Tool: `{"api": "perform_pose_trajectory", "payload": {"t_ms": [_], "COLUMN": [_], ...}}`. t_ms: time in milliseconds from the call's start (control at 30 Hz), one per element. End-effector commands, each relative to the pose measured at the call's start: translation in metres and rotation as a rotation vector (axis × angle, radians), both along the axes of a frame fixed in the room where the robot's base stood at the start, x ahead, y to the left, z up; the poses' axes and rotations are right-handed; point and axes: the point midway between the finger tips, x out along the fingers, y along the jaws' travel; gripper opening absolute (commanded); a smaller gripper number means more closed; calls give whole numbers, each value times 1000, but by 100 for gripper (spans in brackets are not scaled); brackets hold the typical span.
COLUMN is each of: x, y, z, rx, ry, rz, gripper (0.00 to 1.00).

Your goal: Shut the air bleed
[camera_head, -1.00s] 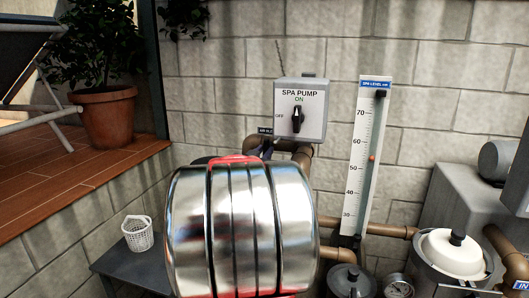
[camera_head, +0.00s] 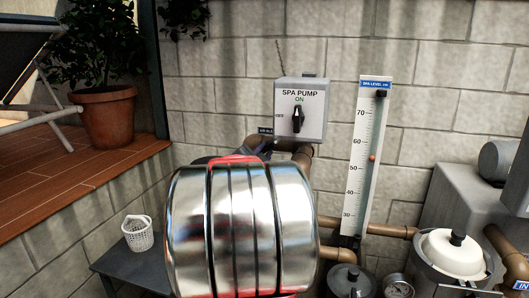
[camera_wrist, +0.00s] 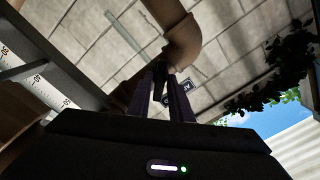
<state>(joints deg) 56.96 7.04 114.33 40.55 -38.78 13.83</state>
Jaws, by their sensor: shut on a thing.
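The air bleed's small dark label (camera_head: 265,131) shows on the wall left of the spa pump box in the head view, partly covered. The label also shows in the wrist view (camera_wrist: 183,88), tilted, just beyond the fingers. My gripper (camera_wrist: 160,92) is shut on the air bleed handle beside the brown pipe elbow (camera_wrist: 183,42). The handle itself is mostly hidden between the dark fingers, and its exact angle cannot be told. In the head view my large shiny arm link hides most of the gripper and the valve.
The spa pump switch box (camera_head: 300,108) reads ON, close to the right of the valve. A spa level gauge (camera_head: 367,155), brown pipes (camera_head: 378,228) and a lidded strainer pot (camera_head: 455,254) stand further right. A white basket (camera_head: 138,235) sits on a grey bench at left.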

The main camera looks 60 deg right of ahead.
Motion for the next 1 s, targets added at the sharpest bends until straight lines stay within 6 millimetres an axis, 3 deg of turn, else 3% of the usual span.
{"api": "perform_pose_trajectory", "payload": {"t_ms": [1000], "x": [-2], "y": [0], "z": [-3], "rx": [122], "ry": [-753], "rz": [-5], "gripper": [0]}}
